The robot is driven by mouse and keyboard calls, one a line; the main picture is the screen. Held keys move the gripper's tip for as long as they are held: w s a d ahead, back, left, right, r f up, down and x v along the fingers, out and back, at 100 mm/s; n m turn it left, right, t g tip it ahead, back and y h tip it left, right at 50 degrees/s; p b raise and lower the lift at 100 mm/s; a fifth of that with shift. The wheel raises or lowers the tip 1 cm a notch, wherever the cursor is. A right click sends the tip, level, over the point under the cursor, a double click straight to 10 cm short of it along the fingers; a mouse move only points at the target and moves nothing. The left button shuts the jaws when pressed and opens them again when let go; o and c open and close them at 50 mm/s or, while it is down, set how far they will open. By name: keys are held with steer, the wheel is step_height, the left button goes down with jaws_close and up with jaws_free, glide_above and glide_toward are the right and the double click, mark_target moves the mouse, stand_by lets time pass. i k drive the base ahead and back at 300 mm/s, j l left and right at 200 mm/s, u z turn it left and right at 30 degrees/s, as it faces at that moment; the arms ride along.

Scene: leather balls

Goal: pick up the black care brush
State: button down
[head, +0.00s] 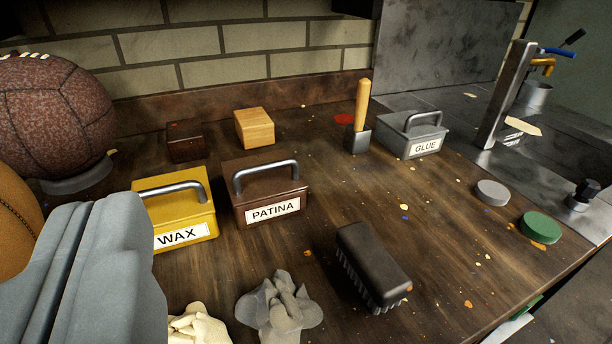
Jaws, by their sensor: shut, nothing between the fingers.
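The black care brush (372,262) lies on the wooden bench, right of the middle and near the front. Its smooth dark back faces up and its bristles show along the lower left side. My gripper (98,225) is the large grey shape at the lower left, close to the camera. It is shut and empty, well to the left of the brush and apart from it. It covers part of the orange ball and the left edge of the yellow WAX box.
The WAX box (172,208), PATINA box (266,194) and GLUE box (412,135) have handles. A grey cloth (279,306) lies left of the brush. A wooden-handled tool (361,115) stands behind. Grey (492,193) and green (541,227) discs lie right. Bench right of the brush is mostly clear.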

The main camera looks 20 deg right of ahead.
mark_target(381, 280)
steer(key=k+z, duration=0.25)
steer(key=k, duration=0.25)
steer(key=k+l+z, duration=0.2)
steer(key=k, duration=0.25)
